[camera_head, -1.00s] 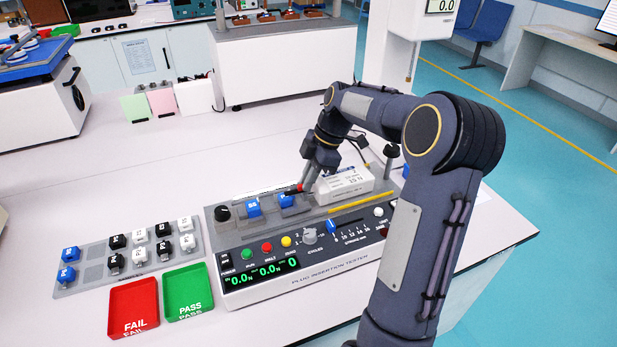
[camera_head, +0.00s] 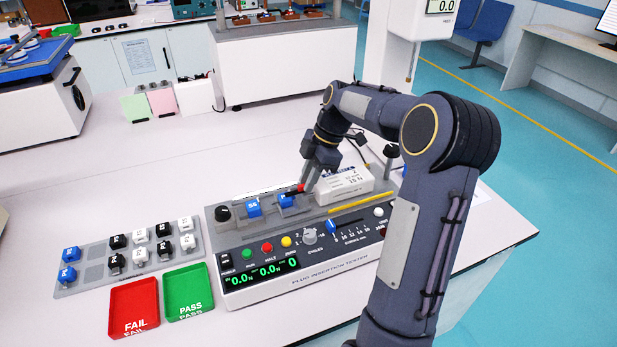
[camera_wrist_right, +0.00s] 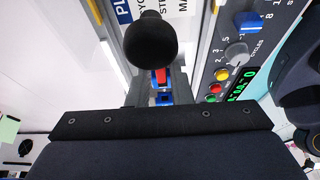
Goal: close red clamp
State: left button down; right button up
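The red clamp (camera_head: 301,187) shows as a small red tip beside a blue plug (camera_head: 287,200) on top of the grey plug insertion tester (camera_head: 300,272). In the right wrist view the red clamp (camera_wrist_right: 161,76) lies in line with blue parts (camera_wrist_right: 162,98), beyond a dark bar. My right gripper (camera_head: 308,183) points down at the red tip, very close to it; I cannot tell whether they touch. Its fingers are small and partly overlap, so their opening is unclear. My left gripper is in neither view.
Another blue plug (camera_head: 253,207) sits left on the tester. A white box (camera_head: 345,184) stands right of my gripper. A plug tray (camera_head: 95,262), red FAIL bin (camera_head: 134,306) and green PASS bin (camera_head: 188,289) lie to the left.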

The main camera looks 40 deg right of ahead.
jog(key=shift+r, duration=0.1)
jog(key=v, duration=0.7)
jog(key=shift+d+r, duration=0.2)
jog(key=shift+r, duration=0.1)
